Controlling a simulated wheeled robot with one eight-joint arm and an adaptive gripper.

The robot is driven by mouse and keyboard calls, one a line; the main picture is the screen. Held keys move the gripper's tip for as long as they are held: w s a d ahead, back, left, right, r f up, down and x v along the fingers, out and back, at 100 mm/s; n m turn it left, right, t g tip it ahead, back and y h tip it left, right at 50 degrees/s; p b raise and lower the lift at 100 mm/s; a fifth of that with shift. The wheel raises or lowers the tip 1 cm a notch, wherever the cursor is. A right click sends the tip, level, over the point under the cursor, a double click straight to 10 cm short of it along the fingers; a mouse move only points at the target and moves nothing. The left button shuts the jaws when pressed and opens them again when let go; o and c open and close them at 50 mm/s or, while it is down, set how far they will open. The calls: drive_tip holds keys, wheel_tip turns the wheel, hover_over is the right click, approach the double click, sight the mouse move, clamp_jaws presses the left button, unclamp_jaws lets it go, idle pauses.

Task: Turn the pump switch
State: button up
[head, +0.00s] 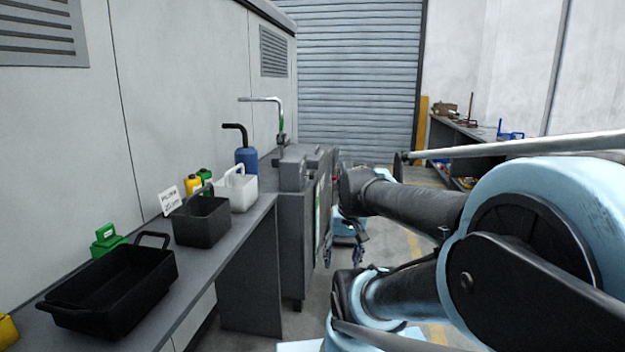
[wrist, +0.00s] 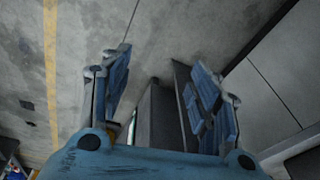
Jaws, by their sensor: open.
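My gripper (head: 342,248) is low beside the grey cabinet (head: 296,225), to its right in the head view, with its fingers apart and nothing between them. In the wrist view my gripper (wrist: 158,88) also shows open, and the cabinet (wrist: 158,118) appears between and beyond the fingers. The cabinet's front side is seen edge-on in the head view, with a light and green strip (head: 320,205) on it. A small red spot (head: 335,181) shows near its upper edge, partly beside my arm. I cannot make out the pump switch clearly in either view.
A grey bench (head: 190,285) along the left wall holds black bins (head: 110,290), a white bin (head: 238,190) and a blue can (head: 246,158). Another bench (head: 470,132) stands at the back right. Open floor (head: 395,240) lies right of the cabinet.

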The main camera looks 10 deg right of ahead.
drive_tip(key=w+r+m+y, duration=0.25)
drive_tip(key=w+r, duration=0.25)
drive_tip(key=w, duration=0.6)
drive_tip(key=w+r+m+y, duration=0.2)
drive_tip(key=w+r+m, duration=0.3)
drive_tip(key=w, duration=0.6)
drive_tip(key=w+r+m+y, duration=0.25)
drive_tip(key=w+r, duration=0.35)
drive_tip(key=w, duration=0.6)
drive_tip(key=w+d+f+m+t+y, duration=0.1)
drive_tip(key=w+d+m, duration=0.15)
drive_tip(key=w, duration=0.65)
drive_tip(key=w+d+m+y, duration=0.15)
drive_tip(key=w+d, duration=0.25)
drive_tip(key=w, duration=0.4)
drive_tip(key=m+t+y, duration=0.2)
drive_tip(key=m+y, duration=0.1)
drive_tip(key=m, duration=0.2)
approach(313, 175)
drive_tip(key=x, duration=0.3)
drive_tip(key=w+x, duration=0.1)
drive_tip(key=x, duration=0.3)
drive_tip(key=w+d+x, duration=0.1)
drive_tip(key=x, duration=0.2)
drive_tip(key=shift+w+a+f, duration=0.1)
drive_tip(key=shift+a+f, duration=0.2)
drive_tip(key=shift+a, duration=0.05)
